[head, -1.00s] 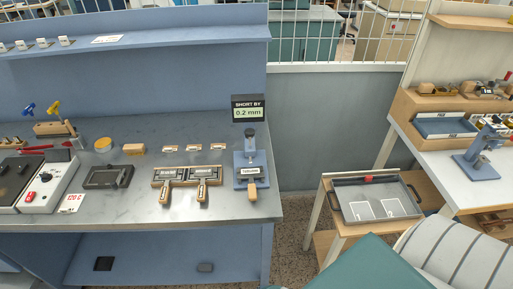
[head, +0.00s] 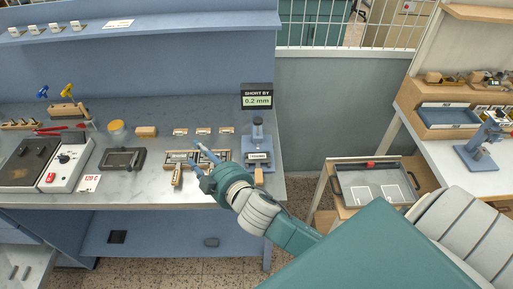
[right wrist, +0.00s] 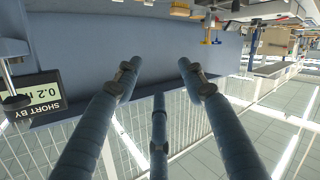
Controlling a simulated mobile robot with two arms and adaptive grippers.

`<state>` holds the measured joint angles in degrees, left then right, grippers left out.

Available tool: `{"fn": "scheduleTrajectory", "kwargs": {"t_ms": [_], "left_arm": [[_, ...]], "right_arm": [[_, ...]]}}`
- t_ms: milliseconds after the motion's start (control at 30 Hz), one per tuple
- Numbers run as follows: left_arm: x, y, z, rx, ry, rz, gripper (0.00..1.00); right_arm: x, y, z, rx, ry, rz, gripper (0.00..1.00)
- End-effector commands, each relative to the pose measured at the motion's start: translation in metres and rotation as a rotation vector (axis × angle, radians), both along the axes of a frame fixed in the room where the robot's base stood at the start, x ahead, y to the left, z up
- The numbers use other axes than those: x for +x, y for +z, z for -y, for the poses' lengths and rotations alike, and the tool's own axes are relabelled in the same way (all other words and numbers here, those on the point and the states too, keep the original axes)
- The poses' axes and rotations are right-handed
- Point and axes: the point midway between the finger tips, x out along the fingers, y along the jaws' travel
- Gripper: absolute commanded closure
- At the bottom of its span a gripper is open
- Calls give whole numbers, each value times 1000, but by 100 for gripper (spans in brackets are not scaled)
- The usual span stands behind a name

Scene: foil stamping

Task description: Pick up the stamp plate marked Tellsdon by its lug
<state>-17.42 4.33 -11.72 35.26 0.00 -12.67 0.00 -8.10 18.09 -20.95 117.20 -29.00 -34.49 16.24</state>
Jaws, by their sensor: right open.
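My right gripper (head: 199,158) is open and reaches over the grey bench from the lower right. Its spread fingers also show empty in the right wrist view (right wrist: 160,78). Under and beside the fingers are dark type holders (head: 178,157) with wooden handles (head: 177,177), partly hidden by the hand. The lettering is too small to tell which piece says Tellsdon, and no lug is clear. My left gripper is not in view.
A display (head: 257,96) reading "SHORT BY 0.2 mm" stands behind the press. A hot-plate unit (head: 67,164), a dark tray (head: 122,159) and a wooden block (head: 146,131) are at left. A side table tray (head: 345,165) is at right.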

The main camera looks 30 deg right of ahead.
Motion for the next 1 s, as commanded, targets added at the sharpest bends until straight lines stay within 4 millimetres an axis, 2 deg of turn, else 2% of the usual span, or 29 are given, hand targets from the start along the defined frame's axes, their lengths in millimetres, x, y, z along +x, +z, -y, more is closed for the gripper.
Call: {"fn": "scheduleTrajectory", "kwargs": {"t_ms": [33, 100, 167, 200, 233, 267, 300, 333, 367, 400, 433, 467, 500, 567, 600, 667, 700, 800, 900, 1000], "left_arm": [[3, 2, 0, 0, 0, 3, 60], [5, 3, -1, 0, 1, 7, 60], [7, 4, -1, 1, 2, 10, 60], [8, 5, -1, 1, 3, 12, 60], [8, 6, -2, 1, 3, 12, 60], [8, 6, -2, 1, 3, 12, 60], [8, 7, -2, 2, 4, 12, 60], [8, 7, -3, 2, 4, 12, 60], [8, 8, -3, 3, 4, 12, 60], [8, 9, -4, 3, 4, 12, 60], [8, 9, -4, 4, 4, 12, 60], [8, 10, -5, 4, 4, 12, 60], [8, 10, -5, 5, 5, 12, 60], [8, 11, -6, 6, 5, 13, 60], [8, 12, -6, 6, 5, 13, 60], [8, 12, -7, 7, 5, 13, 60], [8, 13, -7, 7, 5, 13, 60], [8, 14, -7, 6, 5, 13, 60], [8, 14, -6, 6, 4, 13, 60], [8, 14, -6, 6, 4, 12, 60]], "right_arm": [[16, 33, -16, -35, 67, 109, 59], [30, 78, -48, -90, 193, 269, 59], [32, 114, -83, -154, 336, 408, 59], [29, 133, -110, -208, 452, 495, 59], [23, 143, -130, -254, 547, 553, 59], [15, 148, -149, -303, 645, 599, 59], [4, 148, -170, -375, 778, 643, 59], [-5, 142, -183, -432, 878, 663, 59], [-14, 134, -192, -493, 979, 672, 59], [-25, 116, -199, -581, 1112, 662, 59], [-32, 99, -198, -649, 1208, 637, 59], [-37, 81, -193, -719, 1301, 600, 59], [-43, 55, -179, -816, 1417, 528, 59], [-45, 18, -143, -957, 1560, 380, 59], [-45, -1, -115, -1034, 1628, 274, 59], [-42, -21, -69, -1136, 1698, 108, 59], [-41, -30, -39, -1189, 1727, -2, 59], [-37, -40, 33, -1294, 1754, -259, 59], [-37, -38, 90, -1355, 1746, -465, 59], [-39, -32, 128, -1387, 1728, -608, 59]]}}
